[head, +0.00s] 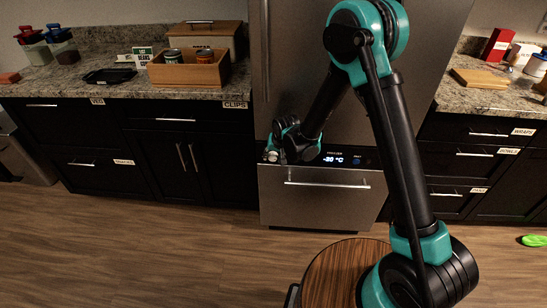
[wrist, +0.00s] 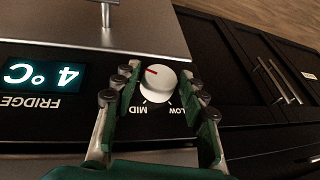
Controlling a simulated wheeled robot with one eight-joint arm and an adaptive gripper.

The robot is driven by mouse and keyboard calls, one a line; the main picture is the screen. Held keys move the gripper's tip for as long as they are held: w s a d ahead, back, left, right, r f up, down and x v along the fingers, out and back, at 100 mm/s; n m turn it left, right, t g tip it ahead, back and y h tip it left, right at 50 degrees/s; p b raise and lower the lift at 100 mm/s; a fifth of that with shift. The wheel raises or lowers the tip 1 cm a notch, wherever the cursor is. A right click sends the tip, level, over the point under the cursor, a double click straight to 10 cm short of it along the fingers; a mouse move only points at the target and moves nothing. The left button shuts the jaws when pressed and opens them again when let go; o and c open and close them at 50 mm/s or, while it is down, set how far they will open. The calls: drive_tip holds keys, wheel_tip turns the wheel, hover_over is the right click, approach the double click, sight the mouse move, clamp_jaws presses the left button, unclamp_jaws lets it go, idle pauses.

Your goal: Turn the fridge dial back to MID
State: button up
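The fridge dial (wrist: 158,88) is a round white knob on a black panel, seen upside down in the wrist view. Its red mark sits at the upper left of the face, away from the printed MID (wrist: 138,109) and LOW (wrist: 180,111) below it. My gripper (wrist: 165,78) has its fingers on either side of the dial. The left fingertips are close to its edge; a gap shows at the right. I cannot tell whether the left ones touch. In the head view my gripper (head: 277,148) is at the left end of the fridge's panel.
A lit FRIDGE display (wrist: 40,75) reads 4°C beside the dial. The freezer display (head: 333,159) reads -20°C. A freezer drawer handle (head: 327,184) juts out below. Dark cabinets (head: 165,150) flank the fridge.

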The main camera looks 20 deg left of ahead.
drive_tip(key=c, duration=0.7)
drive_tip(key=shift+a+h, duration=0.1)
drive_tip(key=shift+h, duration=0.2)
drive_tip(key=shift+s+a+n+t+h, duration=0.1)
drive_tip(key=shift+a+n+t+h, duration=0.1)
drive_tip(key=shift+h, duration=0.4)
drive_tip(key=shift+a+n+t+h, duration=0.1)
drive_tip(key=shift+t+h, duration=0.1)
drive_tip(key=shift+h, duration=0.4)
drive_tip(key=h, duration=0.2)
drive_tip(key=n+t+h, duration=0.1)
drive_tip(key=h, duration=0.1)
drive_tip(key=shift+a, duration=0.25)
drive_tip(key=h, duration=0.2)
drive_tip(key=t+h, duration=0.1)
drive_tip(key=shift+s+a+f+n, duration=0.1)
drive_tip(key=shift+a+f+n, duration=0.05)
drive_tip(key=shift+f+n, duration=0.15)
drive_tip(key=shift+a+n+t+h, duration=0.1)
drive_tip(key=shift+n+t+h, duration=0.4)
drive_tip(key=shift+h, duration=1.1)
drive_tip(key=shift+f, duration=0.1)
